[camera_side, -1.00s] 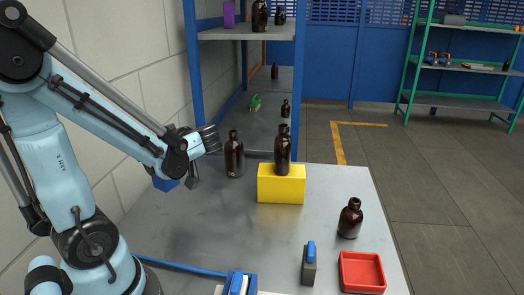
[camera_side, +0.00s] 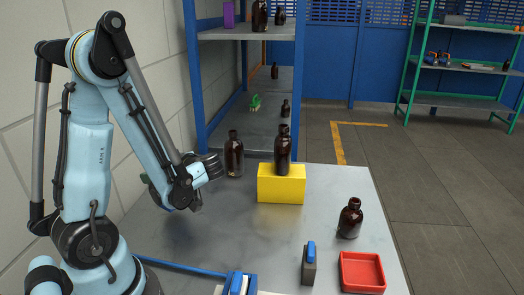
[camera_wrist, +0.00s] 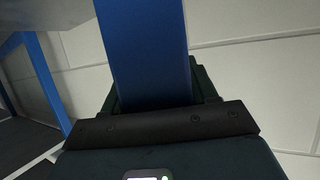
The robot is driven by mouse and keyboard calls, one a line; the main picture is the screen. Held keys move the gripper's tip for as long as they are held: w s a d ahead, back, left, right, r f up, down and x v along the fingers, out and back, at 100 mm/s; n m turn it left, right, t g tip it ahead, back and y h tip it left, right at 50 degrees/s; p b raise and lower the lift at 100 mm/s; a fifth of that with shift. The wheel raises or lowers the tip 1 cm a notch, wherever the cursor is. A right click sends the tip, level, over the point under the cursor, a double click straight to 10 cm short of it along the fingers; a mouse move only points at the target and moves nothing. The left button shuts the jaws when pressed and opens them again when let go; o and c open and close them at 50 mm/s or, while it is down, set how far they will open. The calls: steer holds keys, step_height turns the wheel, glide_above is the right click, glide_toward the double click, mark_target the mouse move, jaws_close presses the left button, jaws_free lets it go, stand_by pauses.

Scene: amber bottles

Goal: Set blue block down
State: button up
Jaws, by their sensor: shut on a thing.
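The blue block (camera_wrist: 145,45) fills the upper middle of the wrist view as a tall, plain blue slab. My gripper (camera_wrist: 158,92) is shut on it, with a dark finger on each side. The block's far end runs out of the wrist view at the top. In the side view my forearm and wrist hide most of the gripper and the block, above the left part of the grey table (camera_side: 235,235). I cannot tell the gap between the block and the table.
A yellow block (camera_side: 281,190) carries an amber bottle (camera_side: 283,155). Another bottle (camera_side: 234,158) stands close to the right of my wrist. A third bottle (camera_side: 350,220) and a red tray (camera_side: 362,285) are at the right.

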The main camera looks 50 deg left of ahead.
steer(key=o, duration=1.2)
steer(key=shift+d, duration=0.1)
steer(key=w+d+r+m+t+h, duration=0.1)
steer(key=w+d+m+t+h, duration=0.2)
steer(key=d+m, duration=0.4)
steer(key=w+d+r+m+t+h, duration=0.2)
steer(key=w+d+m+t+h, duration=0.2)
steer(key=d+m, duration=0.4)
steer(key=w+d+r+m+t+h, duration=0.1)
steer(key=w+d+m+t+h, duration=0.3)
steer(key=d+m, duration=0.3)
steer(key=shift+w+d+r+t+h, duration=0.1)
steer(key=shift+w+d+t+h, duration=0.05)
steer(key=shift+d+t+h, duration=0.2)
steer(key=shift+w+d+r+t+h, duration=0.1)
steer(key=shift+d+t+h, duration=0.1)
steer(key=shift+t+h, duration=0.25)
